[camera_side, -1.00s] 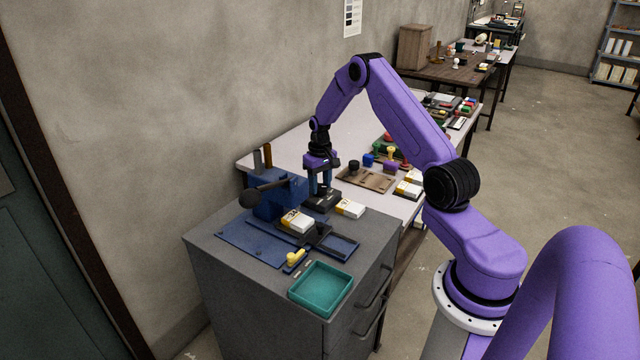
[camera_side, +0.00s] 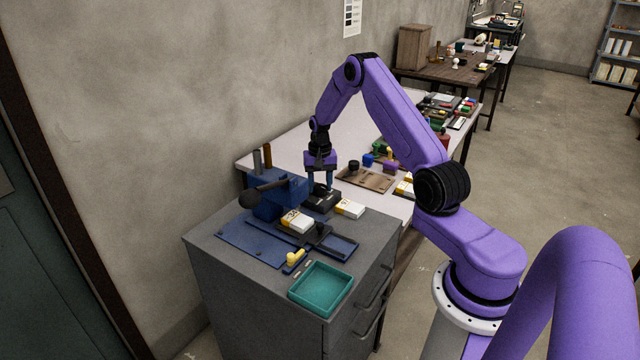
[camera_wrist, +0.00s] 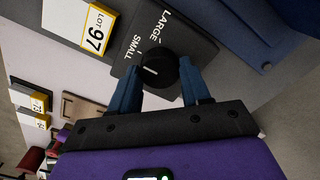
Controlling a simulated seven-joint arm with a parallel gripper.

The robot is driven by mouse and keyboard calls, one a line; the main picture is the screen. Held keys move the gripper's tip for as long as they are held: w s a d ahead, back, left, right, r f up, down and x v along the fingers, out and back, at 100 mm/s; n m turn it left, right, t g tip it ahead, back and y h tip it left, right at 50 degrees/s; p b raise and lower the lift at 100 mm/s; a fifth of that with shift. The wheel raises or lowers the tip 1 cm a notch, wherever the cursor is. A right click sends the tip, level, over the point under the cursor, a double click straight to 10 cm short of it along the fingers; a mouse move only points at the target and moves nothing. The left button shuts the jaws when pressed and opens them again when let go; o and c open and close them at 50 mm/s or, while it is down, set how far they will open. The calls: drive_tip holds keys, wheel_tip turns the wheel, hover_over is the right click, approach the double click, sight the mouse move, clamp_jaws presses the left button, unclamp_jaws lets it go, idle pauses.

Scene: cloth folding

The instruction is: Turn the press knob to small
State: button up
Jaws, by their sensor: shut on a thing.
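The black round press knob (camera_wrist: 166,66) sits on a dark panel (camera_wrist: 192,30) marked LARGE and SMALL in the wrist view. A short white line on the knob points roughly left in that view, toward the side with SMALL; whether it meets the mark exactly is hard to tell. My gripper (camera_side: 322,188) points down over the dark knob box (camera_side: 324,204) beside the blue press (camera_side: 278,200). Its two blue fingers stand on either side of the knob and are shut on it.
A white-and-yellow LOT 97 box (camera_wrist: 92,27) lies close to the panel. Another such box (camera_side: 297,222) lies on the press. The press lever (camera_side: 262,191) sticks out left of my gripper. A teal tray (camera_side: 321,287) is at the cabinet's front.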

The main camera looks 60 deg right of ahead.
sight(320, 186)
idle(0.3)
drive_tip(key=o, duration=1.1)
drive_tip(key=shift+r, duration=0.1)
wheel_tip(320, 186, up, 17)
drive_tip(key=shift+r, duration=0.15)
